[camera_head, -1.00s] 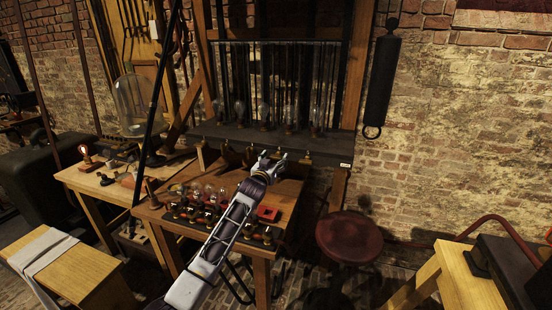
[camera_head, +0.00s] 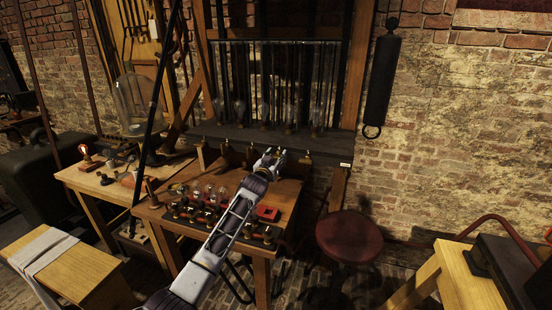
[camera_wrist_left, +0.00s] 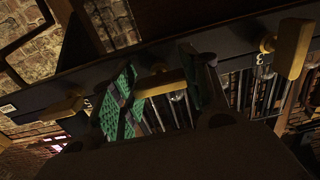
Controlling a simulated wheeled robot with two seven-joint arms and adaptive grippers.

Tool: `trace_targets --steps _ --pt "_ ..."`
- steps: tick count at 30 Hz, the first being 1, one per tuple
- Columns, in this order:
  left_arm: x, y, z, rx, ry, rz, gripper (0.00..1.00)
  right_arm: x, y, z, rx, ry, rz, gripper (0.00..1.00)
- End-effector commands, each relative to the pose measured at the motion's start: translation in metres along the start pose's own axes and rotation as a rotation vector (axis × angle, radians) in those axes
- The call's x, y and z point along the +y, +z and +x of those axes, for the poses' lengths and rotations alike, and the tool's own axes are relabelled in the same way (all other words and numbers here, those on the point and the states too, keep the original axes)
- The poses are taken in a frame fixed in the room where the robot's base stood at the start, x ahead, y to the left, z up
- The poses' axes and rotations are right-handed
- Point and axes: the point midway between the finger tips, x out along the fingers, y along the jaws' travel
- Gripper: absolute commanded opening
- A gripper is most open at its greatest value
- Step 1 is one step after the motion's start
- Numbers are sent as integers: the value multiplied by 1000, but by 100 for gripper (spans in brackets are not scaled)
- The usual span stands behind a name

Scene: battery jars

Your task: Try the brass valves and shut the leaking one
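Several brass valves hang in a row under the front edge of a dark shelf; one (camera_head: 203,153) is at the left and another (camera_head: 307,157) at the right. My left gripper (camera_head: 275,153) is at the row, right of its middle. In the left wrist view its two green-padded fingers (camera_wrist_left: 157,92) are spread apart, with a brass valve handle (camera_wrist_left: 160,84) crossing the gap between them. I cannot tell whether the pads touch it. Other brass valves stand to the right (camera_wrist_left: 292,48) and left (camera_wrist_left: 62,107). No leak can be made out. My right gripper is not in view.
The shelf (camera_head: 330,145) carries glass jars and tubes (camera_head: 290,112). Below it, a wooden table (camera_head: 287,193) holds bulbs and a red block (camera_head: 267,213). A red round stool (camera_head: 349,237) stands at its right. Another bench (camera_head: 75,177) is at the left.

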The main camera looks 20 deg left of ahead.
Motion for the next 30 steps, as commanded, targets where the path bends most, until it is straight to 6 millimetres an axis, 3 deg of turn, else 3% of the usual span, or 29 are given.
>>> trace_targets --steps 4,17,30 --pt "0 0 0 0 0 0 22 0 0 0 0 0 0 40" --pt "1 0 0 0 0 -75 22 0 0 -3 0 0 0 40" --pt "0 -1 0 -1 0 -399 22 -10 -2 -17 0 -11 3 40"
